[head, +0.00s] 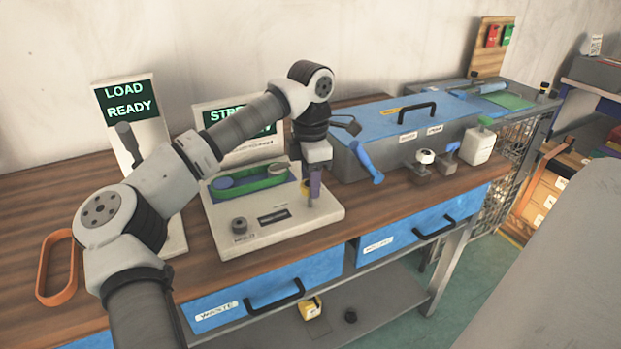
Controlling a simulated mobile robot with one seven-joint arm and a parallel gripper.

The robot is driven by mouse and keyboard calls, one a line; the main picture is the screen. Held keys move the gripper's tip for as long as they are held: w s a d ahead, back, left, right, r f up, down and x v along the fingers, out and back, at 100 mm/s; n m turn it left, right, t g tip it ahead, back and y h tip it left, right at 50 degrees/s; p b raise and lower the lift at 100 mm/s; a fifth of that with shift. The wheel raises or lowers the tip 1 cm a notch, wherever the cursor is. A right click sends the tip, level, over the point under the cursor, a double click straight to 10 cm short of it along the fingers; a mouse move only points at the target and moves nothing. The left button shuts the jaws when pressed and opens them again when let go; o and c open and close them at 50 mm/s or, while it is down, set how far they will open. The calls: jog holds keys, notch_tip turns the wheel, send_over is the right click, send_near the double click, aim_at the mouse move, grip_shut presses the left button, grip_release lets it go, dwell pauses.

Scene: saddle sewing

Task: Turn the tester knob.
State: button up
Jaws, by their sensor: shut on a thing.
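The tester (322,218) is a beige box on the wooden bench, with a green oval tray (262,184) on top and a dark round knob (239,225) at its front left. A small dark display (273,217) sits right of that knob. My gripper (311,196) points down over the tester's right side, apart from the dark knob. It is shut on a narrow purple piece (315,186); its lower end is dark and small, and I cannot tell whether it is fixed to the tester.
A second panel reading LOAD READY (127,103) stands left. An orange loop (54,268) lies on the bench. A blue-topped case (400,118) stands right, with a blue-handled tool (366,162) at its front. Drawers (265,287) are below.

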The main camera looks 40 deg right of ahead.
jog(key=shift+n, duration=0.4)
jog(key=n, duration=0.4)
jog(key=shift+n+b, duration=0.3)
jog(key=n, duration=0.5)
jog(key=shift+n+b, duration=0.3)
jog(key=shift+b, duration=0.1)
jog(key=n+b, duration=0.1)
jog(key=n, duration=0.4)
jog(key=n+b, duration=0.1)
jog(key=n, duration=0.4)
jog(key=shift+n, duration=0.3)
jog(key=o, duration=1)
